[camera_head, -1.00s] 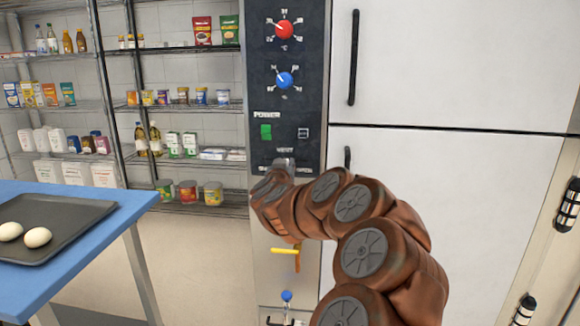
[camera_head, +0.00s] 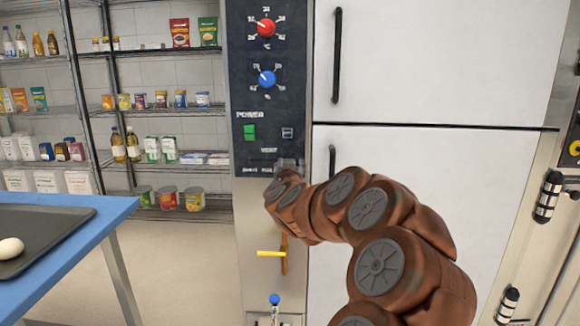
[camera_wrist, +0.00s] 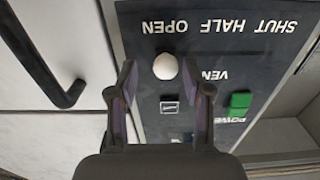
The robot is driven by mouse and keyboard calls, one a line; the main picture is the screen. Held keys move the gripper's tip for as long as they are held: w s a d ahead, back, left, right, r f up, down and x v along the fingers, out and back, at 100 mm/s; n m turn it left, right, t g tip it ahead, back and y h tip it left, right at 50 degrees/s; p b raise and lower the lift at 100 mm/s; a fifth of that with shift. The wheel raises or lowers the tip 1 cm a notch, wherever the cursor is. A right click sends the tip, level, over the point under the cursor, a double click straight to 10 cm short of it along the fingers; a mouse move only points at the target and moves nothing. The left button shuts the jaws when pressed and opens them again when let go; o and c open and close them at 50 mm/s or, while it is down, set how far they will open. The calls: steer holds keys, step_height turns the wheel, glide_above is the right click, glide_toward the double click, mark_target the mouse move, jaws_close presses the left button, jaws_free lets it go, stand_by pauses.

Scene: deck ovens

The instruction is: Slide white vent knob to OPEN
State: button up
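The white vent knob (camera_wrist: 165,66) is a round ball on the dark control panel (camera_wrist: 225,65) in the wrist view, where the panel appears upside down. It lines up with the printed word OPEN at the picture's left; HALF and SHUT lie to the right. My gripper (camera_wrist: 160,78) is open, its two dark fingers on either side of the knob, the right finger closer to it. I cannot tell whether a finger touches it. In the head view my gripper (camera_head: 286,168) is at the lower right of the panel (camera_head: 293,60) and the knob is hidden.
A red dial (camera_head: 266,28), a blue dial (camera_head: 267,78) and a green power switch (camera_head: 250,132) are above my gripper. Dark door handles (camera_head: 337,55) stand to the right. A yellow lever (camera_head: 270,253) is below. A blue table (camera_head: 95,225) with a dark tray is at left.

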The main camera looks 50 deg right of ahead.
steer(key=shift+a, duration=0.1)
steer(key=v, duration=1.1)
steer(key=shift+s+a, duration=0.25)
steer(key=shift+a, duration=0.05)
stand_by(0.9)
